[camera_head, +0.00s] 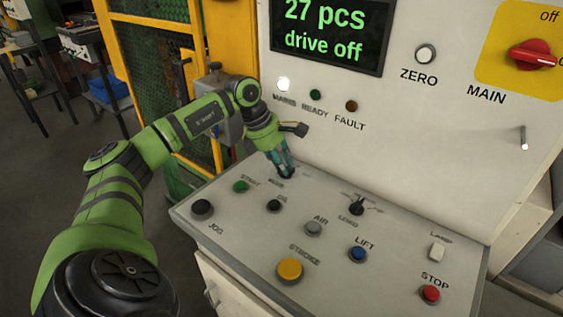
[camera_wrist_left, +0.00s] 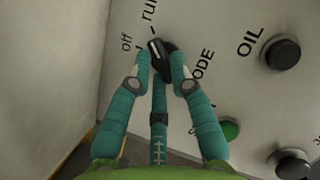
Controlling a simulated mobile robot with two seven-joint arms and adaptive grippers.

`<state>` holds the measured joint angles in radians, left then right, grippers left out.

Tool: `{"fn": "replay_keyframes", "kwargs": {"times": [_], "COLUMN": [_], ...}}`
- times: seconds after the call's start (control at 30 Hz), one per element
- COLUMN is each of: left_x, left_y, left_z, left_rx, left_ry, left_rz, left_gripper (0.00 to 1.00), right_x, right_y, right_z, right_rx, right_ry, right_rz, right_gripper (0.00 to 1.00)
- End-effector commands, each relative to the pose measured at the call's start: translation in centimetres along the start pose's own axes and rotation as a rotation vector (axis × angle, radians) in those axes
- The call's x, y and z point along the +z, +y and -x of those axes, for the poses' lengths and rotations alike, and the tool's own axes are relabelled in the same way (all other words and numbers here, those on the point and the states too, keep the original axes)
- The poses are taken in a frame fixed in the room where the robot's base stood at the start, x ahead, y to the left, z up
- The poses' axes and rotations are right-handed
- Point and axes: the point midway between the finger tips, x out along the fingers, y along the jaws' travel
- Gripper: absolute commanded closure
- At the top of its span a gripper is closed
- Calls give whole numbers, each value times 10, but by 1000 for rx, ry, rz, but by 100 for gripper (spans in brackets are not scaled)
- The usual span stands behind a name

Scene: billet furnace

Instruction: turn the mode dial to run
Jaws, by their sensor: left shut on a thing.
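The mode dial (camera_wrist_left: 158,47) is a small black knob with a white mark, on the sloping desk panel. In the left wrist view its mark points up-left, towards the space between the "off" and "run" labels; I cannot tell its exact setting. My left gripper (camera_wrist_left: 159,62) has its teal fingers closed on either side of the dial. In the head view my left gripper (camera_head: 286,172) reaches down to the dial at the back left of the panel and mostly hides it. My right gripper is not in view.
The display (camera_head: 327,35) reads "27 pcs, drive off". The white MAINS lamp (camera_head: 284,84) is lit. Near the dial are a green START button (camera_head: 241,186), a black OIL button (camera_head: 274,205) and a load switch (camera_head: 357,206). A yellow-framed mesh guard (camera_head: 150,75) stands behind my left arm.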

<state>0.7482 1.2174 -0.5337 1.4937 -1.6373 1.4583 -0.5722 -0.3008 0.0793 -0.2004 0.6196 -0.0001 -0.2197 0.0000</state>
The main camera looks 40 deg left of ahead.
Motion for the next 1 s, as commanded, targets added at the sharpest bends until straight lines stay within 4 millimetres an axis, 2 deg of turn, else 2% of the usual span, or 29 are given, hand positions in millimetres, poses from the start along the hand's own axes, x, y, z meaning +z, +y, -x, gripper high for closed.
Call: {"fn": "replay_keyframes", "kwargs": {"times": [0.17,0.2,0.23,0.53,0.67,0.77,1.0], "left_x": [0,0,0,0,0,0,0], "left_y": [0,0,0,0,1,1,1], "left_z": [0,0,0,0,7,21,72], "left_rx": [2,2,2,2,4,5,6], "left_ry": [0,0,0,0,-1,-2,-2], "left_rz": [-3,-3,-3,-1,-1,-1,0], "left_gripper": [100,67,55,55,55,55,55], "right_x": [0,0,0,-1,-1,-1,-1], "right_y": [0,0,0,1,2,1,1], "right_z": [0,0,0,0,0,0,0], "right_rx": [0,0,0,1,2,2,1], "right_ry": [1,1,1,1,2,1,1], "right_rz": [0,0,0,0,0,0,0], "right_gripper": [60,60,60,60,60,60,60]}}
